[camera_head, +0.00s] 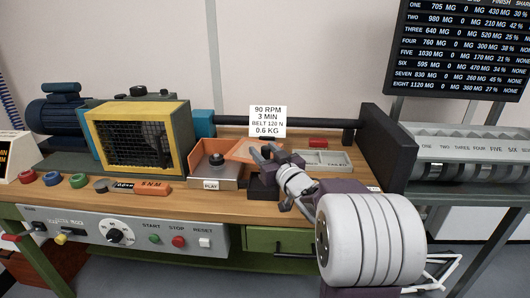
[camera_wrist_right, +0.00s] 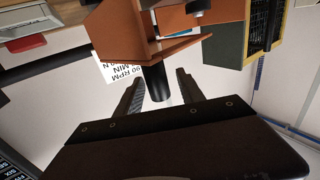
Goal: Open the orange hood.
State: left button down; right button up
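The orange box (camera_head: 201,157) sits on the bench with a dark round piece inside. An orange panel (camera_head: 241,151), apparently the hood, slants out on its right side; it also shows in the right wrist view (camera_wrist_right: 170,50). My right gripper (camera_head: 265,152) is close to the panel's right end and covers part of it. In the wrist view its fingers (camera_wrist_right: 157,95) are open, with a dark cylinder (camera_wrist_right: 155,82) between them. The cylinder seems to stick out from the panel. I cannot tell whether the fingers touch it. My left gripper is not in view.
A yellow-framed cage (camera_head: 138,140) and blue motor (camera_head: 57,112) stand at the left. A white card (camera_head: 268,121) stands behind my right gripper. A grey tray (camera_head: 325,160) and dark upright block (camera_head: 388,147) are to the right. Buttons line the front panel (camera_head: 75,225).

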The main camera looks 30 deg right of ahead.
jog(key=shift+s, duration=0.1)
jog(key=s, duration=0.4)
jog(key=s+p, duration=0.1)
jog(key=s, duration=0.1)
jog(key=shift+s+a+r, duration=0.15)
jog(key=shift+s+a, duration=0.05)
jog(key=shift+a, duration=0.05)
jog(key=shift+s+a+b, duration=0.2)
jog(key=shift+s+b, duration=0.45)
jog(key=shift+s, duration=0.6)
